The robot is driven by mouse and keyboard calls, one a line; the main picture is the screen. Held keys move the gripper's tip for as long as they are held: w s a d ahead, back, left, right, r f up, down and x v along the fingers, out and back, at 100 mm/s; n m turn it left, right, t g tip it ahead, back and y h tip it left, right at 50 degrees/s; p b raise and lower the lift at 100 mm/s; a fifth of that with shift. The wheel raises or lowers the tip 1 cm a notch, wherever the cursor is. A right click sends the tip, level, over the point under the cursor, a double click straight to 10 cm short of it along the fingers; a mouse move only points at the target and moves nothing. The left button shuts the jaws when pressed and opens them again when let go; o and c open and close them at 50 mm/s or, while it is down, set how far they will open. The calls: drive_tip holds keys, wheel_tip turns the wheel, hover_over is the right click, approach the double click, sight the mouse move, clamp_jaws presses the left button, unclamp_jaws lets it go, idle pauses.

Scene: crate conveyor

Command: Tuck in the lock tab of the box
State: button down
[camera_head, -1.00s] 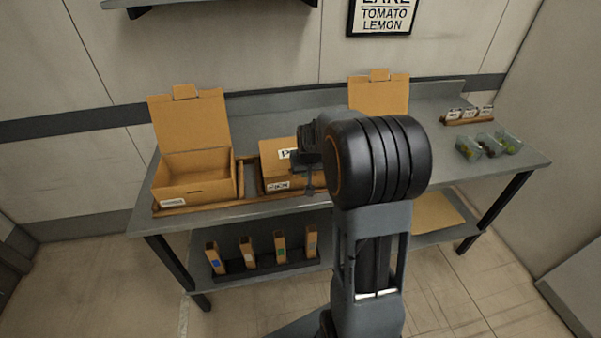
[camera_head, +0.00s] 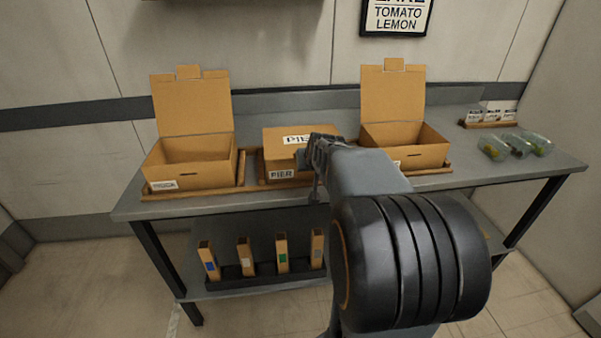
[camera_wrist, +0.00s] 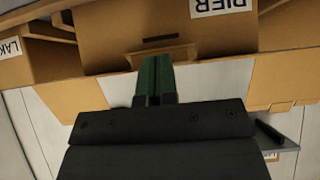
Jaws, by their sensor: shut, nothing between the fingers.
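The closed cardboard box labelled PIER (camera_head: 272,145) stands in the middle of the bench, its lid down. In the wrist view, which shows it upside down, the box front (camera_wrist: 110,45) has a dark slot (camera_wrist: 160,37). The lock tab (camera_wrist: 170,54) sticks out at the lid's front edge beside the slot and is not in it. My gripper (camera_wrist: 154,62) is shut and empty, its green fingertips right at the tab; I cannot tell whether they touch. In the head view my gripper (camera_head: 316,168) is at the box's front right, partly hiding it.
Open boxes with raised lids stand left (camera_head: 192,108) and right (camera_head: 392,95) of the PIER box. Clear packs (camera_head: 515,146) and a small card rack (camera_head: 488,115) sit at the bench's right end. Several narrow cartons (camera_head: 245,257) stand on the lower shelf (camera_head: 262,283).

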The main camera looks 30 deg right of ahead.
wheel_tip(320, 180, down, 3)
drive_tip(key=t+h+b, duration=0.1)
drive_tip(key=t+b, duration=0.1)
drive_tip(key=b, duration=0.7)
drive_tip(key=t+b, duration=0.1)
drive_tip(key=b, duration=0.2)
drive_tip(key=t+b, duration=0.1)
drive_tip(key=b, duration=0.2)
drive_tip(key=shift+w+f+h+b, duration=0.1)
drive_tip(key=shift+f+h+b, duration=0.25)
drive_tip(key=shift+h, duration=0.05)
drive_tip(key=b, duration=0.1)
drive_tip(key=f+b, duration=0.1)
drive_tip(key=b, duration=0.1)
drive_tip(key=shift+w+d, duration=0.1)
drive_tip(key=shift+w, duration=0.1)
drive_tip(key=shift+w+d+f+b, duration=0.15)
drive_tip(key=shift+w+f+b, duration=0.25)
drive_tip(key=shift+b, duration=0.8)
drive_tip(key=shift+r, duration=0.25)
drive_tip(key=shift+r+p, duration=0.7)
